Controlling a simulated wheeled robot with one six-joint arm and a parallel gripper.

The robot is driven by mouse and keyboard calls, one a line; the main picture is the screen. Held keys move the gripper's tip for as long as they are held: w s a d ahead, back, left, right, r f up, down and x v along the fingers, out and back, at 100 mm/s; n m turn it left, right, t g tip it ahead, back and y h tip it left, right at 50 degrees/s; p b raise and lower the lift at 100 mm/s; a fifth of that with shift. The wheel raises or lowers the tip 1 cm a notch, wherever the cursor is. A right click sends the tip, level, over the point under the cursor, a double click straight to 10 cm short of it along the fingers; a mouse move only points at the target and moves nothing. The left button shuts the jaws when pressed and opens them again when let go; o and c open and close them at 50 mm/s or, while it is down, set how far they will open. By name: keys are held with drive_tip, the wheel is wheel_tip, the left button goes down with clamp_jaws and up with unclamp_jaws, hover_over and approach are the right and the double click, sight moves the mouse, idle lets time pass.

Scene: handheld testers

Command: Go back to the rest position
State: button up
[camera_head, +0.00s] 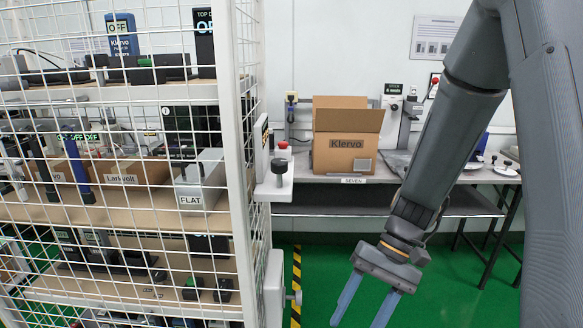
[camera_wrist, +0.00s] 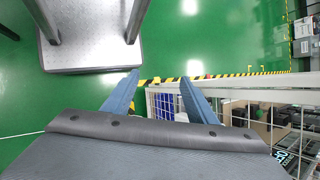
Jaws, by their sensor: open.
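My gripper (camera_head: 366,300) hangs from my arm at the lower right of the head view, with its two blue fingers apart and pointing down. In the wrist view my gripper (camera_wrist: 160,92) shows both fingers spread with nothing held between them. It is in open air to the right of the wire cage shelf (camera_head: 245,150) and in front of the workbench. The fingertips run near the bottom edge of the head view.
The cage shelf holds several testers and boxes, including a Larkvolt box (camera_head: 128,171). A Klervo cardboard box (camera_head: 343,150) stands open on the workbench (camera_head: 300,175). Green floor (camera_head: 325,262) with yellow-black tape (camera_head: 296,285) lies clear between shelf and bench.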

drive_tip(key=s+d+r+n+t+h+p, duration=0.2)
drive_tip(key=s+d+r+t+h+p, duration=0.1)
drive_tip(key=r, duration=0.6)
drive_tip(key=d+t+h, duration=0.1)
drive_tip(key=d+h, duration=0.1)
drive_tip(key=d, duration=0.1)
drive_tip(key=shift+s+r+t+h, duration=0.2)
drive_tip(key=shift+r+t+h, duration=0.1)
drive_tip(key=shift+d, duration=0.1)
idle(0.5)
